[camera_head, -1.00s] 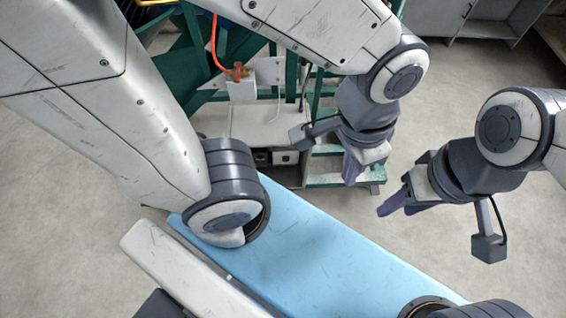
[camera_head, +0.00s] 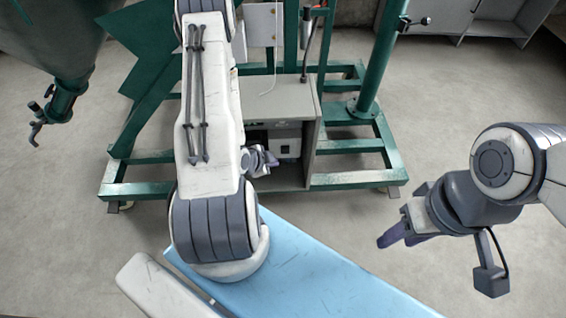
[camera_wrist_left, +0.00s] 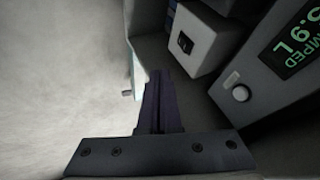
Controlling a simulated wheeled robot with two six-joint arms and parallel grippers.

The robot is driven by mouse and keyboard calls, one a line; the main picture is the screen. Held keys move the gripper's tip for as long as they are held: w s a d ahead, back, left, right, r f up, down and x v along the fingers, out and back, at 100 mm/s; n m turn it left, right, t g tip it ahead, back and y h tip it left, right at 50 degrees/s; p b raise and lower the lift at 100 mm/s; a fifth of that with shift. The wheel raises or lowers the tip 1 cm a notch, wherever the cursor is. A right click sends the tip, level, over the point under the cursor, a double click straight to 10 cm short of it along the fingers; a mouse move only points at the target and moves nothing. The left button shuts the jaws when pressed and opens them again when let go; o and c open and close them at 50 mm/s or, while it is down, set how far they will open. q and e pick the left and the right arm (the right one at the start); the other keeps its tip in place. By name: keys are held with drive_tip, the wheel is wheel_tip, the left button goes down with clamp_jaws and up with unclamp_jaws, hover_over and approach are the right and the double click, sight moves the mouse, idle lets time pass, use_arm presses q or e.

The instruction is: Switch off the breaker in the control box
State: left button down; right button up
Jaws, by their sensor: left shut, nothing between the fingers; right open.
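The grey control box (camera_head: 313,133) has an open front facing me, below the green frame. Inside it is a white breaker housing (camera_head: 288,145). In the left wrist view the housing (camera_wrist_left: 201,35) shows a small black switch (camera_wrist_left: 185,43); its on or off position cannot be told. My left gripper (camera_head: 268,158) is at the box opening, left of the housing in the head view, partly hidden by my arm. Its purple fingers (camera_wrist_left: 158,85) are shut and empty, apart from the switch. My right gripper (camera_head: 388,238) is open and empty, out over the floor at the right.
In the left wrist view a panel with a green-lettered display (camera_wrist_left: 297,45) and a round white button (camera_wrist_left: 241,93) lies right of the housing. The green frame (camera_head: 350,178) surrounds the box. A green hopper (camera_head: 62,100) stands at the left. The floor at right is clear.

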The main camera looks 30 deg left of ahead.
use_arm(q)
drive_tip(key=shift+s+a+f, duration=0.15)
drive_tip(key=shift+f, duration=0.1)
drive_tip(key=b, duration=1.2)
approach(285, 151)
drive_tip(key=s+d+x, duration=0.1)
drive_tip(key=x, duration=0.5)
drive_tip(key=shift+w+f, duration=0.3)
drive_tip(key=shift+w, duration=0.05)
